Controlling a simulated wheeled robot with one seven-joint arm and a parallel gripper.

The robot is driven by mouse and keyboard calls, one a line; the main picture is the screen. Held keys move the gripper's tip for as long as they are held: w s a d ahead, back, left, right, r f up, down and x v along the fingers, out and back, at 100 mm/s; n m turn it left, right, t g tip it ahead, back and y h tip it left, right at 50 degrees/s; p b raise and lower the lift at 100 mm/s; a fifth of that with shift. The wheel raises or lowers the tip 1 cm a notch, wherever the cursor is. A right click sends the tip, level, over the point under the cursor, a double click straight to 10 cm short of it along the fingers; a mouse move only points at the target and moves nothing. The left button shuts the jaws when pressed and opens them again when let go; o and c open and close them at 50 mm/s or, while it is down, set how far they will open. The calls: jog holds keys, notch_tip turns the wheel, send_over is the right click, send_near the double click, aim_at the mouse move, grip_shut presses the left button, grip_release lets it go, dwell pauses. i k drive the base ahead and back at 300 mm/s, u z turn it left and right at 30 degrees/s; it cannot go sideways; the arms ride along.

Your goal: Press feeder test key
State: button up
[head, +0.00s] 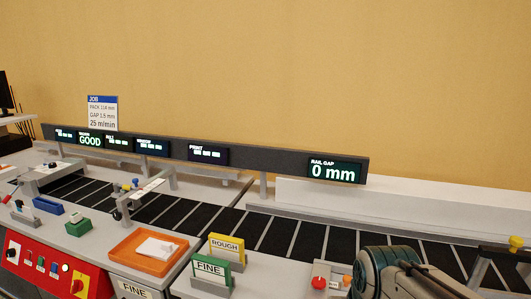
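I cannot pick out a key labelled as the feeder test key. A red control panel (42,269) at the lower left carries several small buttons (40,262) and a red rotary knob on yellow (77,286); their labels are too small to read. A red knob (319,282) and a smaller orange-red one beside it sit on the grey bench at the lower middle right. A rounded teal and grey part of my arm (392,268) fills the bottom right, close to these knobs. My gripper's fingers do not show.
A dark conveyor (275,235) runs behind the bench. A display rail above it shows GOOD and a rail gap display (334,170) reading 0 mm. An orange tray (122,254) with white pieces, a green FINE holder (211,271) and a yellow ROUGH holder (227,247) stand in front.

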aim_at(54, 267)
jog(key=u, duration=1.8)
